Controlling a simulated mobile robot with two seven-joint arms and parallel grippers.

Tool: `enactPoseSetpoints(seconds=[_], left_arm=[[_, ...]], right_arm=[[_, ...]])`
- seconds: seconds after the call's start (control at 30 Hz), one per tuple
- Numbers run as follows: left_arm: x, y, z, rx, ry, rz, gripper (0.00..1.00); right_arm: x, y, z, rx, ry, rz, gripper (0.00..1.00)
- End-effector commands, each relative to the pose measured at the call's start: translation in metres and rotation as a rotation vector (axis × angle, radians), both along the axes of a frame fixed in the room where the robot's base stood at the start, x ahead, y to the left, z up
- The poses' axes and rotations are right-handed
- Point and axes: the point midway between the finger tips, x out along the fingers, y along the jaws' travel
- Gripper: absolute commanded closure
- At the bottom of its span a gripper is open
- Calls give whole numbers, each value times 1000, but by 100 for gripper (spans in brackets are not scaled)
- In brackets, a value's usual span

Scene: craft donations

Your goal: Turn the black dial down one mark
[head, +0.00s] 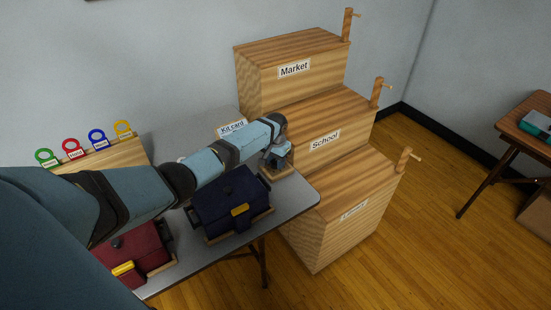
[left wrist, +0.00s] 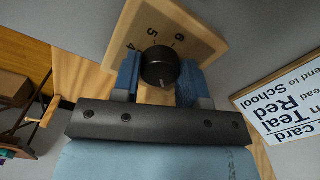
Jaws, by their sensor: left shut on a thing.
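The black dial (left wrist: 159,67) sits on a wooden plate (left wrist: 195,25) with the marks 4, 5 and 6 showing beside it. A short pale line on the dial points toward the bottom of the left wrist view, away from those marks. My left gripper (left wrist: 161,80) is shut on the dial, with one blue finger on each side of it. In the head view my left gripper (head: 277,158) is at the table's far right corner, over the wooden plate (head: 276,172); the dial is hidden there.
A navy bag (head: 228,200) and a red bag (head: 133,248) stand on the grey table (head: 304,190) under my left arm. A kit card (head: 231,127) is behind the arm. Stepped wooden boxes labelled Market (head: 290,45) and School (head: 340,115) stand close behind the gripper. Coloured rings (head: 97,137) hang at left.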

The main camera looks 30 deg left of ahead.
Motion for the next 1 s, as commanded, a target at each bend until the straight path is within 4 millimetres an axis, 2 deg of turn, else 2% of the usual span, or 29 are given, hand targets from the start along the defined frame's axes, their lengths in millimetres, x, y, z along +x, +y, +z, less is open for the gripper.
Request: enactPoseSetpoints(seconds=[0.37,0.4,0.5,0.83,1.0], left_arm=[[1,0,1,-1,-4,5,84],[1,0,1,-1,-5,5,58],[1,0,1,-1,-4,5,35],[1,0,3,0,-2,4,35],[1,1,24,0,-4,3,35]], right_arm=[[0,0,0,-2,1,0,63],[0,0,0,-2,0,-1,63],[1,-1,1,-2,1,-2,63],[2,-2,1,-3,0,-4,63],[2,-2,5,-4,-2,-3,63]])
